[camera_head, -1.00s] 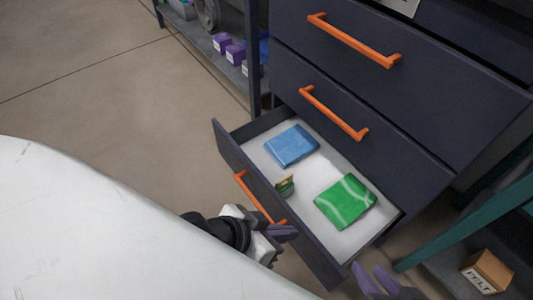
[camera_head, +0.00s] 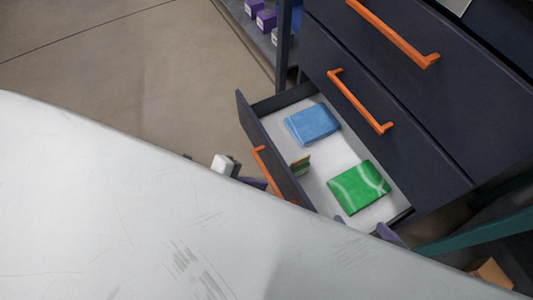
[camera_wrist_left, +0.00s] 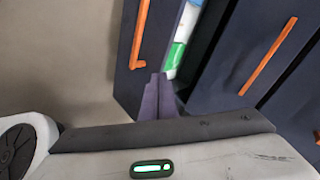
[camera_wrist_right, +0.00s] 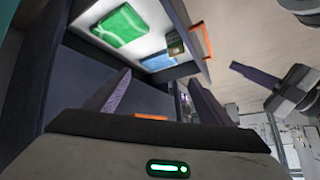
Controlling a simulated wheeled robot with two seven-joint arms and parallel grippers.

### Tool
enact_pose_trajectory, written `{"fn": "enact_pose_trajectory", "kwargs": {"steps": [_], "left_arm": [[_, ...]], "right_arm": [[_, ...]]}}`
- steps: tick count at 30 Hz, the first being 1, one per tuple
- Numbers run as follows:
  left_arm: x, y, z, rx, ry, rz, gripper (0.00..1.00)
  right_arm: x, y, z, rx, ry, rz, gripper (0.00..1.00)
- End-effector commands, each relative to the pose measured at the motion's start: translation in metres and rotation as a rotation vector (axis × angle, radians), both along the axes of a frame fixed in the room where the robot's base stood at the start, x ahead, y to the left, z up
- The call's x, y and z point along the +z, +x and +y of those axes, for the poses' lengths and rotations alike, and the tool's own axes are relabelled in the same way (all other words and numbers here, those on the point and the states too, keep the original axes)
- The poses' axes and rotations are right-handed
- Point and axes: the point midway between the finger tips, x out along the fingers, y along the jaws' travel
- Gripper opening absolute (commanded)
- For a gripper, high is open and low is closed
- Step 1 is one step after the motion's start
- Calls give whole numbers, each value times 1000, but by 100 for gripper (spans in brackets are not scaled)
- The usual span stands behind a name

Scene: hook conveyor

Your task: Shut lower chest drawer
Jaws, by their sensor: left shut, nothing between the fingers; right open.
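The lower chest drawer (camera_head: 357,219) stands open in the head view, with its orange handle (camera_head: 266,178) on the front panel. It holds a blue packet (camera_head: 312,124), a green packet (camera_head: 358,187) and a small brown-green item (camera_head: 300,165). My left gripper (camera_head: 255,184) is shut and empty, beside the handle side of the front panel. In the left wrist view its fingers (camera_wrist_left: 158,98) overlap the lower edge of the drawer front; contact is unclear. My right gripper (camera_head: 364,226) is open and empty at the drawer's near side. Its fingers spread below the drawer in the right wrist view (camera_wrist_right: 157,95).
The upper drawers, with orange handles (camera_head: 360,101), are shut. A shelf with purple boxes (camera_head: 266,20) stands behind on the left. A teal beam (camera_head: 480,233) and a cardboard box (camera_head: 490,272) are at right.

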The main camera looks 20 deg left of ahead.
Motion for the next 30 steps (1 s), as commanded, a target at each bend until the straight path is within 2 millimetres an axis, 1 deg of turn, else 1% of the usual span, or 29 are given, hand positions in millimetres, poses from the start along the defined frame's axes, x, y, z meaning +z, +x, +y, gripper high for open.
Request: {"fn": "enact_pose_trajectory", "kwargs": {"steps": [1, 3, 4, 6, 9, 10, 14, 23, 26, 27, 28, 30], "left_arm": [[-4, 6, 24, -56, 72, -58, 0], [-8, 14, 49, -124, 151, -134, 0], [-9, 16, 58, -146, 180, -159, 0], [-10, 22, 75, -185, 233, -207, 0], [-12, 27, 88, -214, 277, -245, 0], [-14, 29, 89, -218, 283, -250, 0], [-25, 37, 84, -221, 286, -259, 0], [-68, 73, 54, -221, 282, -256, 0], [-81, 85, 45, -221, 283, -257, 0], [-83, 90, 41, -221, 283, -257, 0], [-79, 95, 38, -220, 283, -260, 0], [-79, 102, 31, -220, 283, -257, 0]], "right_arm": [[3, -1, -1, -5, -2, -1, 74], [2, -2, -3, -10, -4, -2, 74], [2, -2, -3, -13, -4, -4, 74], [2, -2, -4, -16, -5, -6, 74], [1, -2, -5, -17, -7, -7, 74], [1, -2, -5, -15, -7, -7, 74], [-4, 0, -2, -1, -9, 4, 74], [-19, 2, 11, 76, -23, 60, 74], [-17, 3, 16, 87, -8, 55, 74], [-16, 3, 17, 91, -4, 54, 74], [-13, 3, 16, 89, -4, 55, 74], [-13, 3, 17, 89, -2, 55, 74]]}}
